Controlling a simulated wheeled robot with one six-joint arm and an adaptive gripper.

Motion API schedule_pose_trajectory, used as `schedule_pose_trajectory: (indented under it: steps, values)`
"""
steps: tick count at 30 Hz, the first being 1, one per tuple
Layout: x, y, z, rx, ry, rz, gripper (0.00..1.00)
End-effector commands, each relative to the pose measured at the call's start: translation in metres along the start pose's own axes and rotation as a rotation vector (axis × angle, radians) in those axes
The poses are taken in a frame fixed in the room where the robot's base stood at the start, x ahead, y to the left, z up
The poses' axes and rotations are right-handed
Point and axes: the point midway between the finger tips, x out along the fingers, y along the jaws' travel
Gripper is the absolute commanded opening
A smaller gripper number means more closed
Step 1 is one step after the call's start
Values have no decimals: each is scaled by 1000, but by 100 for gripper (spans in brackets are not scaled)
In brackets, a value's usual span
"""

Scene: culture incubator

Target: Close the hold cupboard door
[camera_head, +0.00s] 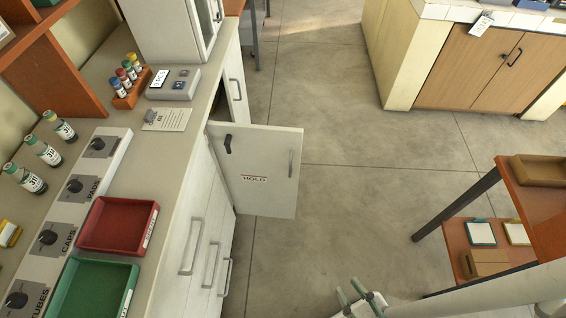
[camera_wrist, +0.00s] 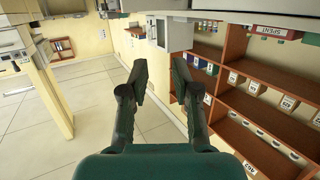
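The hold cupboard door (camera_head: 258,168) is a white panel with a red-lettered HOLD label (camera_head: 254,179), a grey bar handle (camera_head: 290,163) and a dark latch (camera_head: 228,144). It stands open in the head view, swung out from the left counter over the floor. My gripper (camera_head: 358,297) is at the bottom of the head view, well apart from the door. In the wrist view my gripper (camera_wrist: 159,88) has its two dark green fingers spread with nothing between them. I cannot make out the hold door in the wrist view.
The counter holds a red tray (camera_head: 118,225), a green tray (camera_head: 92,290), several vials and a small grey device (camera_head: 173,84). Drawer handles stick out below it. A wooden shelf table (camera_head: 535,205) stands at the right. The floor (camera_head: 340,190) between is clear.

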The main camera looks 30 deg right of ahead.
Motion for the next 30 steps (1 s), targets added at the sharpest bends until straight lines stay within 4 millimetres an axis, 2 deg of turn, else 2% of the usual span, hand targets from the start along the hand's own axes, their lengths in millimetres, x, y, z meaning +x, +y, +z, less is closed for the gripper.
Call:
schedule_pose_trajectory:
  steps: [1, 2, 3, 8, 15, 23, 27, 30]
  values:
    - [14, 1, 4, 1, 40, 4, 10]
    - [22, 2, 6, 1, 63, 10, 2]
    - [32, 4, 9, 1, 93, 19, 0]
    - [76, 14, 18, 3, 198, 75, 0]
    - [148, 32, 33, 14, 300, 203, 0]
    - [233, 46, 50, 34, 318, 374, 0]
    - [279, 48, 60, 45, 282, 461, 0]
    - [307, 46, 65, 51, 247, 511, 0]
